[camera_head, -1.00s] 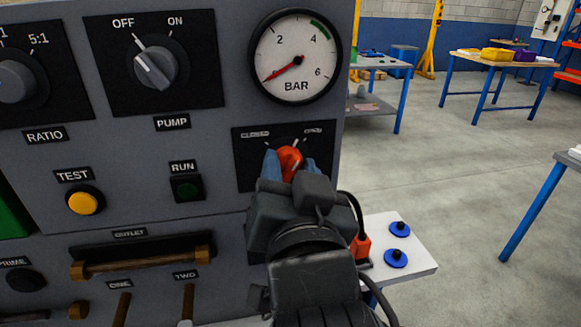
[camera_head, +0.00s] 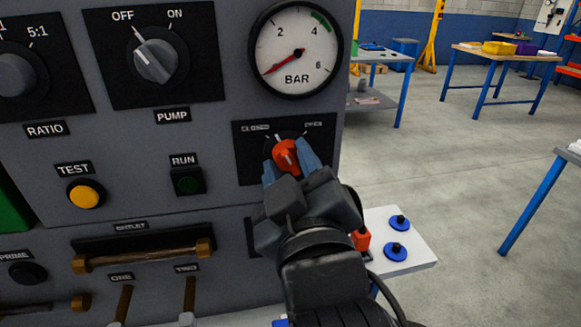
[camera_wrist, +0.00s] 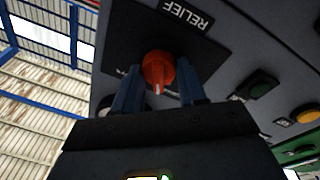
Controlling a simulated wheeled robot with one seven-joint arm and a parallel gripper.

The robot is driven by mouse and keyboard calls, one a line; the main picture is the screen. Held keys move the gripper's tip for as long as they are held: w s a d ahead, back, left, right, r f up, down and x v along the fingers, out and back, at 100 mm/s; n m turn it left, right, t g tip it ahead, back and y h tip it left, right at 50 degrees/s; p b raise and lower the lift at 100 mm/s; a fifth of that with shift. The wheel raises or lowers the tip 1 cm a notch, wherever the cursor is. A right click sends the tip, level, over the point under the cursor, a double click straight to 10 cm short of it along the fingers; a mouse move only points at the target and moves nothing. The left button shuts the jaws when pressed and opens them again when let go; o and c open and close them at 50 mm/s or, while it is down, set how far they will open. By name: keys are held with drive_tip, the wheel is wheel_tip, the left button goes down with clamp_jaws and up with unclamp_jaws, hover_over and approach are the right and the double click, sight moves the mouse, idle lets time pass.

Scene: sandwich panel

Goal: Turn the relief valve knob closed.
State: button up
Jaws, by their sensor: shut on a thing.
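The relief valve knob (camera_head: 284,157) is orange-red with a white pointer line. It sits on a black plate (camera_head: 246,172) below the gauge, between the CLOSED mark on the left and the OPEN mark on the right. Its pointer leans up and slightly left. My gripper (camera_head: 287,154) has its two blue fingers on either side of the knob and is shut on it, with the wrist tilted. In the wrist view the knob (camera_wrist: 158,68) sits between the fingertips, near the RELIEF label (camera_wrist: 187,13).
The gauge (camera_head: 296,53) above has its needle at the low end. The pump switch (camera_head: 156,60) points to OFF. The yellow test button (camera_head: 85,194) and run button (camera_head: 187,182) are left of my gripper. A white shelf (camera_head: 420,258) with blue knobs is at lower right.

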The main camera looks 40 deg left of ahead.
drive_tip(key=shift+f+n+b, duration=0.1)
drive_tip(key=shift+n+b, duration=0.55)
drive_tip(key=shift+n, duration=1.25)
drive_tip(key=shift+n+y, duration=0.3)
drive_tip(key=o, duration=1.1)
drive_tip(key=shift+c, duration=0.2)
drive_tip(key=shift+d, duration=0.1)
drive_tip(key=r+b+v, duration=0.1)
drive_tip(key=v, duration=0.6)
drive_tip(key=shift+s+d+f+b, duration=0.25)
drive_tip(key=shift+d+f+b, duration=0.05)
drive_tip(key=shift+f+b, duration=0.05)
